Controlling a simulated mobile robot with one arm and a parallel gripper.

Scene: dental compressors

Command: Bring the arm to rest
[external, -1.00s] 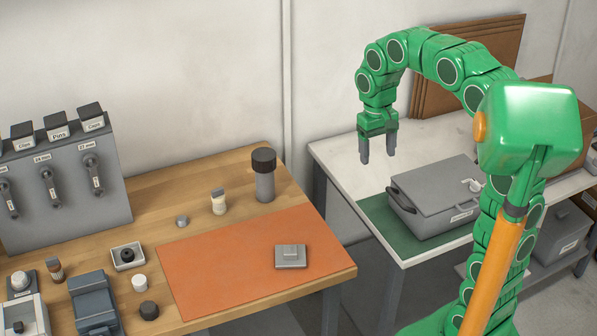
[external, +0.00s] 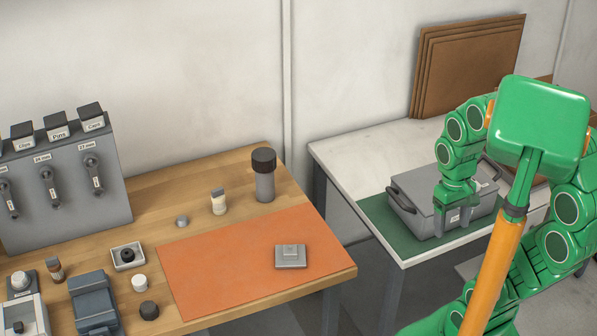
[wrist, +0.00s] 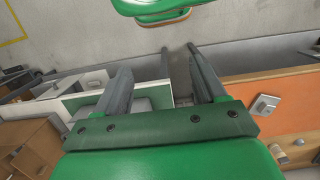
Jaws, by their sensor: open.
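My green arm is folded back on the right of the external view. My gripper (external: 456,217) points down in front of the grey lidded case (external: 425,205) on the white table, as seen from this camera. Its two grey fingers are apart with nothing between them. In the wrist view my gripper (wrist: 162,80) also shows its fingers spread and empty, above the floor and the gap between the two tables. The gripper hides part of the case's front in the external view. I cannot tell how far it is from the case.
The wooden bench holds an orange mat (external: 240,262) with a grey block (external: 290,256), a dark-capped cylinder (external: 264,178) and several small parts. Brown boards (external: 465,65) lean on the wall. A gap separates the bench from the white table (external: 350,160).

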